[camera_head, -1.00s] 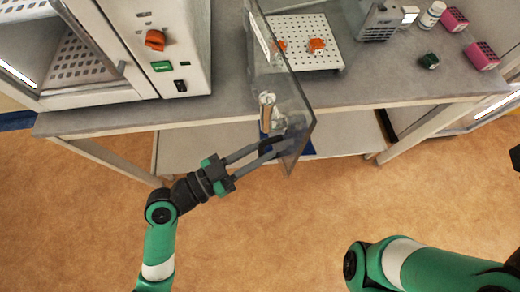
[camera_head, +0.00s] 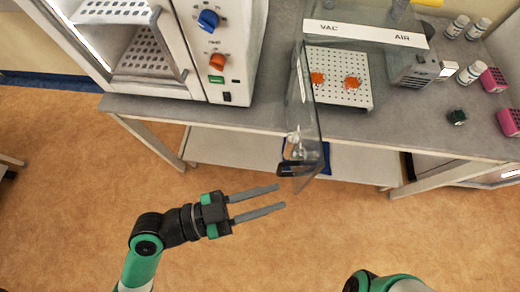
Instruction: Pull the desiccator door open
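The desiccator's clear door (camera_head: 304,120) stands swung open, jutting out past the front edge of the bench. Its handle (camera_head: 292,140) is near the lower end of the panel. The desiccator body (camera_head: 366,32), with a VAC and AIR strip, is behind it, and its white perforated shelf (camera_head: 340,92) holds two orange pieces (camera_head: 352,82). My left gripper (camera_head: 281,197) is open and empty, in front of and below the door, apart from it. My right gripper is not in view; only part of my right arm shows at the bottom.
A white oven (camera_head: 215,60) with an open chamber stands on the bench at left. Several bottles (camera_head: 471,73), pink racks (camera_head: 493,80) and a small green block (camera_head: 457,117) are at right. The floor before the bench is clear.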

